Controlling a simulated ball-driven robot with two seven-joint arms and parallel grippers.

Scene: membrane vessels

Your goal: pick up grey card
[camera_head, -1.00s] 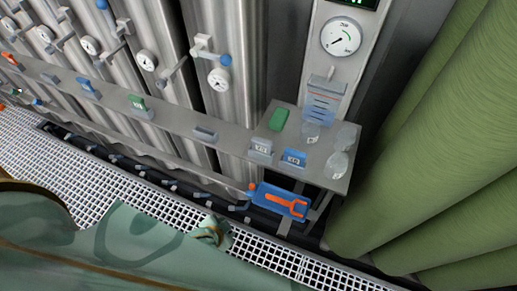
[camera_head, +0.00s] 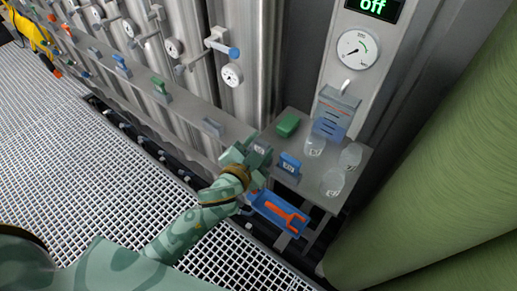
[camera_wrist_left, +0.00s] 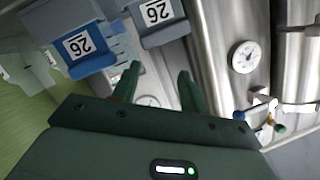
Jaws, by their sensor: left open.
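The grey card (camera_head: 263,146) stands at the near left of the small grey shelf (camera_head: 350,183), partly hidden behind my left gripper. In the left wrist view the grey card (camera_wrist_left: 164,37) shows a white label and lies just beyond the fingertips. My left gripper (camera_head: 248,153) is open, with nothing seen between its fingers; its two green fingers (camera_wrist_left: 160,76) point toward the grey card. A blue card (camera_head: 289,165) with a similar label stands right beside it, also seen in the left wrist view (camera_wrist_left: 70,40). My right gripper is out of view.
A green block (camera_head: 288,125), a blue-grey holder (camera_head: 335,110) and clear jars (camera_head: 332,183) share the shelf. A blue tray (camera_head: 262,207) with an orange tool (camera_head: 286,214) hangs below.

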